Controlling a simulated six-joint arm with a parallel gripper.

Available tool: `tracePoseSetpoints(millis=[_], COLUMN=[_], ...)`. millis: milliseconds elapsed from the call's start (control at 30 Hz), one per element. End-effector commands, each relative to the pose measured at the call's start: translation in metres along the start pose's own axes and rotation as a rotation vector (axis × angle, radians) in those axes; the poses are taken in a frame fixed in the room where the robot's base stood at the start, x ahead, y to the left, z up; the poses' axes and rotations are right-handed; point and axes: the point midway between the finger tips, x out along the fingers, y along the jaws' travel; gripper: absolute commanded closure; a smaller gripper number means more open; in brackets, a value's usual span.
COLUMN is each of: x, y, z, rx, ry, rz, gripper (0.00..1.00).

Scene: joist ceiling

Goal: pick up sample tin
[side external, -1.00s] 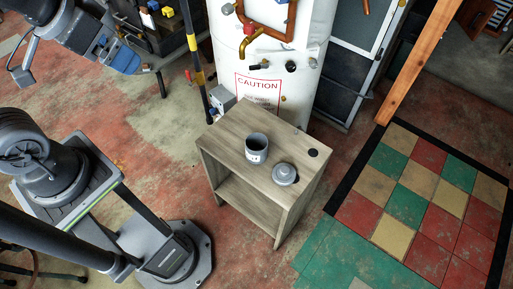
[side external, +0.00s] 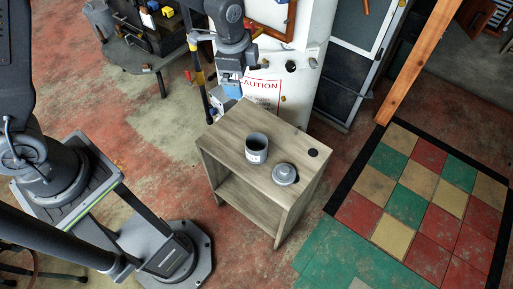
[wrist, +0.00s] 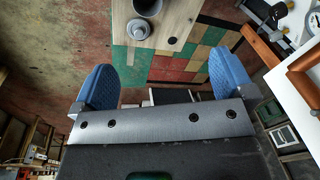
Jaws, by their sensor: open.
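My gripper (side external: 231,86) is above and behind the table's back left corner, away from the tin. In the wrist view its blue fingers (wrist: 162,72) are wide apart with nothing between them.
A white tank with a caution sign (side external: 263,92) and copper pipes (side external: 277,25) stands close behind the table, near my gripper. A black disc (side external: 313,153) lies on the table's right. A wooden beam (side external: 415,65) slants at right. The air over the tabletop is clear.

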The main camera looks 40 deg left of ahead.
Motion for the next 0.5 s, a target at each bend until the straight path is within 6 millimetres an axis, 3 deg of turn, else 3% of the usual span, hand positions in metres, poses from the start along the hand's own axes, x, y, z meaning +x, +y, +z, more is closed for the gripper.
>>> tracePoseSetpoints(millis=[33, 200, 333, 500], x=[0.026, 0.097, 0.134, 0.155], y=[0.000, 0.005, 0.011, 0.016], z=[-0.007, -0.025, -0.031, -0.033], rx=[0.065, 0.271, 0.374, 0.430], ry=[-0.016, -0.043, -0.052, -0.056], rz=[0.026, 0.083, 0.111, 0.127], gripper=[0.00, 0.00, 0.00, 0.00])
